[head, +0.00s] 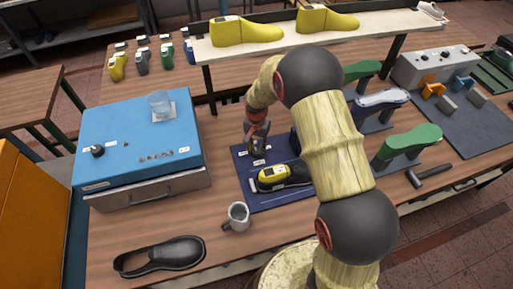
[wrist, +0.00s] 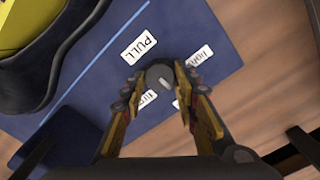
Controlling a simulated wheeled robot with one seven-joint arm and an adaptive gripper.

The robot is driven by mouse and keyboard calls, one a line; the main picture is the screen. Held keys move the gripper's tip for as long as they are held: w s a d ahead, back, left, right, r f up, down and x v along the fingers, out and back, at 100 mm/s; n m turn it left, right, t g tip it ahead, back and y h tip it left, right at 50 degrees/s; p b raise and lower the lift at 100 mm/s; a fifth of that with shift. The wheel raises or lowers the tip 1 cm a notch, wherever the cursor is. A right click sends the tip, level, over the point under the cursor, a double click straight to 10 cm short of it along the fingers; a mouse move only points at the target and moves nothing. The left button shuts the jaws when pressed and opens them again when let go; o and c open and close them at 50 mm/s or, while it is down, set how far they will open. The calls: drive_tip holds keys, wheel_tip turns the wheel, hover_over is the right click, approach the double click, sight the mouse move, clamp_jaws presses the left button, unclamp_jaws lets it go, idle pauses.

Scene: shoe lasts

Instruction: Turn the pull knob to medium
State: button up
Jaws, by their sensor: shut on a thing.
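The pull knob (wrist: 158,75) is a small dark round knob with a pale pointer mark on top, on the blue mat board near the "PULL" label (wrist: 139,46). A "light" label (wrist: 199,57) lies to its upper right. A partly covered label (wrist: 148,98), apparently "firm", lies to its lower left. Another label below right is mostly hidden by a finger, so its word is unreadable. My gripper (wrist: 160,82) is shut on the knob, a finger on each side. In the head view my gripper (head: 257,150) is low over the board's back; the knob is hidden there.
A dark shoe with a yellow last (head: 275,178) lies on the blue board (head: 262,203), close to my gripper. A mug (head: 237,217) and a black shoe (head: 160,257) stand in front. A blue box (head: 130,125) is left; green lasts (head: 410,142) are right.

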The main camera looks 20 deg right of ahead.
sight(257, 150)
drive_tip(key=shift+m, duration=0.3)
drive_tip(key=o, duration=1)
drive_tip(key=shift+o, duration=0.6)
wheel_tip(257, 150, up, 12)
idle(0.3)
